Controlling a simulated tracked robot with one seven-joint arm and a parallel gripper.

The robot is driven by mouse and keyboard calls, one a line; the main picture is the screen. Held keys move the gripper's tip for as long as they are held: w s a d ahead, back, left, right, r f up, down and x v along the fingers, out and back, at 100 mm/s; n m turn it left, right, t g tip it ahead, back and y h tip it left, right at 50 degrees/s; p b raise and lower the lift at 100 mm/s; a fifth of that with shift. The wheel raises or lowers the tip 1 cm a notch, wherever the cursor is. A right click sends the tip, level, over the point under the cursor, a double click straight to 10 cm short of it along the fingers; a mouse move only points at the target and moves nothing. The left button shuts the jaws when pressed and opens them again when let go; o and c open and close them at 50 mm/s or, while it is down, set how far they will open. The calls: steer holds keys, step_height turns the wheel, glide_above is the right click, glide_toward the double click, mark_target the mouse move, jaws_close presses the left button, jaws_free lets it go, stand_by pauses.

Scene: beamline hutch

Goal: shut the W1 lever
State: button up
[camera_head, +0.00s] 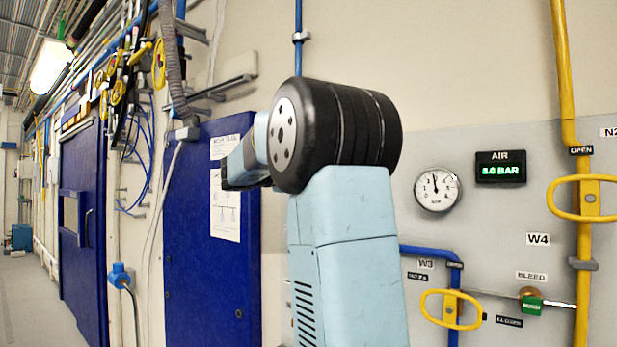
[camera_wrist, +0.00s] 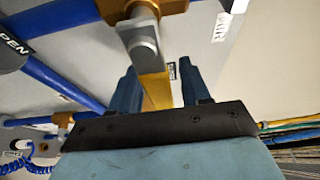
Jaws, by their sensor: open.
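In the wrist view, my gripper (camera_wrist: 159,68) is open, with one dark blue finger on each side of a yellow lever (camera_wrist: 157,92). Gaps show between the lever and both fingers. The lever runs from a brass-coloured valve body (camera_wrist: 155,8) with a grey squared stem end (camera_wrist: 142,42) on a blue pipe. I cannot read a W1 label in either view. In the head view, my gripper is hidden and my arm fills the middle.
In the head view, the W3 oval handle (camera_head: 451,309), W4 handle (camera_head: 585,198), pressure gauge (camera_head: 437,187) and air display (camera_head: 500,168) are right of my arm. A blue door panel (camera_head: 205,285) is left. Blue pipes (camera_wrist: 60,82) run close by my gripper in the wrist view.

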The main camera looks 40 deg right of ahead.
steer(key=shift+a, duration=0.1)
steer(key=w+a, duration=0.1)
steer(key=a, duration=1.2)
steer(key=shift+w+a, duration=0.3)
steer(key=shift+w, duration=0.1)
steer(key=shift+f, duration=0.1)
